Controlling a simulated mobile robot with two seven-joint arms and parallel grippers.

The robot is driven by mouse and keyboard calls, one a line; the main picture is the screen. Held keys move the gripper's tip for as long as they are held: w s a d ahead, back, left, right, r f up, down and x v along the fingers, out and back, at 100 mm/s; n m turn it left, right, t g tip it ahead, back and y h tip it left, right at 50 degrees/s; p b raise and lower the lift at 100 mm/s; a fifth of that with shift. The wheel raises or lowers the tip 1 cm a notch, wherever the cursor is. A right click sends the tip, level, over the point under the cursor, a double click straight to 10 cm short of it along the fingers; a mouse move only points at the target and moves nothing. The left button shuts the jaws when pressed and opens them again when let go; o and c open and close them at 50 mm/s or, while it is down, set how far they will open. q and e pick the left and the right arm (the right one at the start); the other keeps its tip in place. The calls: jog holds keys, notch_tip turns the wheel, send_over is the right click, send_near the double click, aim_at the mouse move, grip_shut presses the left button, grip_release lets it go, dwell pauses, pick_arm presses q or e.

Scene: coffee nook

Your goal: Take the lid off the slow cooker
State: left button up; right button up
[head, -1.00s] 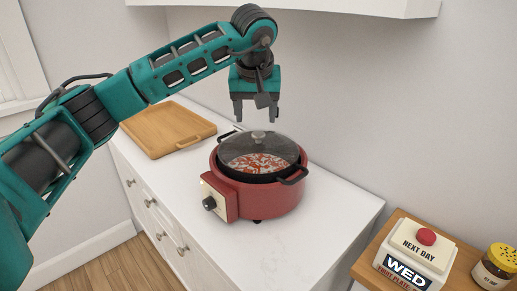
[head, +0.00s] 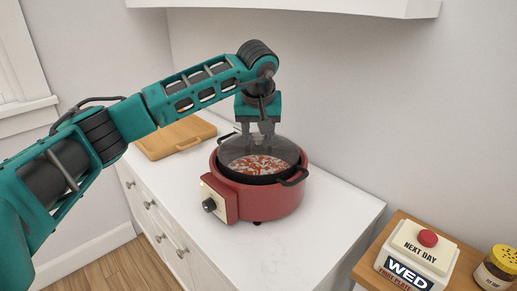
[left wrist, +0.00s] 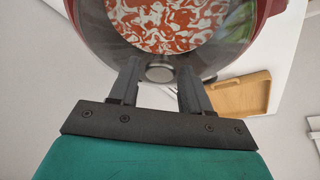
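The red slow cooker (head: 270,198) stands on the white counter with its clear glass lid (head: 240,150) on top. Red and white contents show through the glass. My left gripper (head: 265,138) points down at the lid's knob, which its fingers hide in the head view. In the left wrist view, the round grey knob (left wrist: 159,73) sits between the two fingertips of my left gripper (left wrist: 157,80), with a visible gap on each side. The fingers are apart and hold nothing. My right gripper is not in view.
A wooden tray (head: 165,146) lies on the counter (head: 290,245) behind and left of the cooker; it also shows in the left wrist view (left wrist: 238,96). A red-button day box (head: 415,255) and a yellow-topped jar (head: 493,270) stand on a wooden surface at right. A shelf overhangs above.

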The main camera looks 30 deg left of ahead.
pick_arm(q)
grip_shut()
jog(key=shift+r, duration=0.1)
dwell(0.4)
